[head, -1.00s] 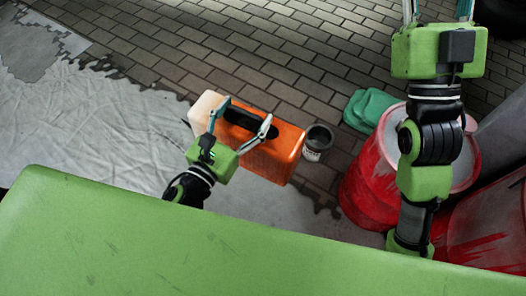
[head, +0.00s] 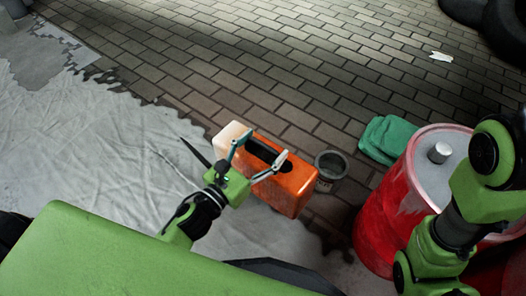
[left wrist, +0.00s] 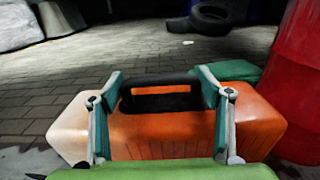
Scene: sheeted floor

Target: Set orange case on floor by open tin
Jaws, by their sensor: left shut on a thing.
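The orange case (head: 292,190) has a pale left end and a black handle (left wrist: 160,79) on top. My left gripper (head: 263,147) is at its top, with one finger on each side of the handle in the left wrist view. It is shut on the case. The case looks upright, at or just above the floor; its underside is hidden. The open tin (head: 330,168), a dark grey round can, stands just right of the case's right end. I cannot tell whether they touch. My right arm shows at the right edge, but its gripper is out of frame.
A green folded cloth or bag (head: 386,138) lies right of the tin. A pale sheet (head: 85,160) covers the floor at left. Tyres (head: 505,45) lie far right.

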